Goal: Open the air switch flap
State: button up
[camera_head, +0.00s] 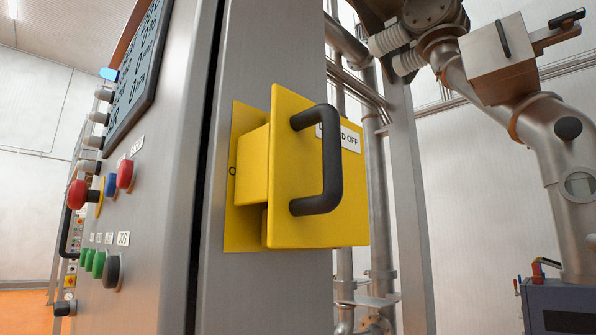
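The yellow air switch flap (278,205) is in the middle of the head camera view, on the side of a grey metal cabinet. It is a square yellow plate standing out from the cabinet. A black D-shaped handle (330,165) is fixed upright on its front. A white label (350,139) ending in "D OFF" is partly hidden behind the handle. A yellow block (252,165) and a yellow backplate (240,235) show behind the flap on its left. The view does not make clear how the flap is hinged. My gripper is not in view, and nothing touches the handle.
The cabinet's front (160,200) at left carries a dark screen (137,75), red knobs and green buttons. Steel pipes (375,200) and a grey post (407,215) stand behind the flap. Machine piping (560,150) fills the right. The space before the handle looks clear.

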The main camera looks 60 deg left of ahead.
aim_at(307, 161)
jog(key=k+j+u, duration=0.1)
jog(key=u, duration=1.7)
